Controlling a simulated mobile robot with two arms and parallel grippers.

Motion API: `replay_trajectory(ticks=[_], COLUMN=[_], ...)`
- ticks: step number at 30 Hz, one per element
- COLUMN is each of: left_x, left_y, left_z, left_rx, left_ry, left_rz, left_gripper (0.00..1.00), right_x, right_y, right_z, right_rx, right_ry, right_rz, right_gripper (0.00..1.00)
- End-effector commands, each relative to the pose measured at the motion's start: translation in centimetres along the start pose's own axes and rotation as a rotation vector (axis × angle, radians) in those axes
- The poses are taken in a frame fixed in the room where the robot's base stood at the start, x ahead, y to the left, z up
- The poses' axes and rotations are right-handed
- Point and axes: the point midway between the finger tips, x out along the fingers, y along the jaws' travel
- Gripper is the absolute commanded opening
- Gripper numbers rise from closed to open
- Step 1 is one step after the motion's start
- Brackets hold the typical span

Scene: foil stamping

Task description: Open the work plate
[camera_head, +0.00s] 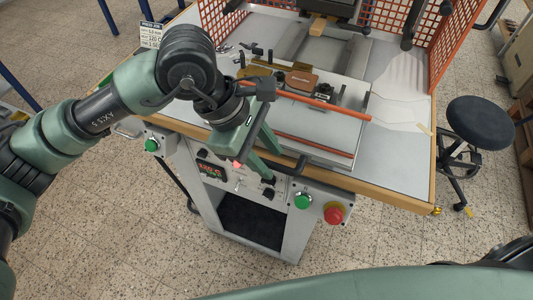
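The work plate (325,127) is a flat light-grey metal plate lying on the press table, with orange-red bars along its far and near edges. A brown leather-like piece (301,80) and small dark and brass fittings sit at its far side. My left gripper (280,150) is over the plate's front left part, near the table's front edge. A dark bar-like part (299,166) shows by its lower end; I cannot tell whether they touch. The wrist hides the plate's left front corner, and the gripper's opening is unclear. My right gripper is out of view.
Below the table edge is a control panel with a display (211,169), green buttons (303,201) and a red emergency stop (334,213). Orange mesh guards (455,38) flank the press. A black stool (480,122) stands at the right. The table's right part is mostly clear.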

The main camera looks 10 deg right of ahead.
Motion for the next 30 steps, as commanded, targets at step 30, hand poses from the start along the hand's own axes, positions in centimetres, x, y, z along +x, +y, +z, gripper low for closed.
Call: replay_trajectory(ticks=[30], left_x=[-7.8], left_y=[0.0], left_z=[0.1], left_rx=[0.000], left_ry=[0.000], left_rz=[0.000], left_gripper=[0.36], right_x=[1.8], right_y=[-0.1], right_z=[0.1], right_rx=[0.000], right_ry=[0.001], right_rz=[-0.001], right_gripper=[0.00])
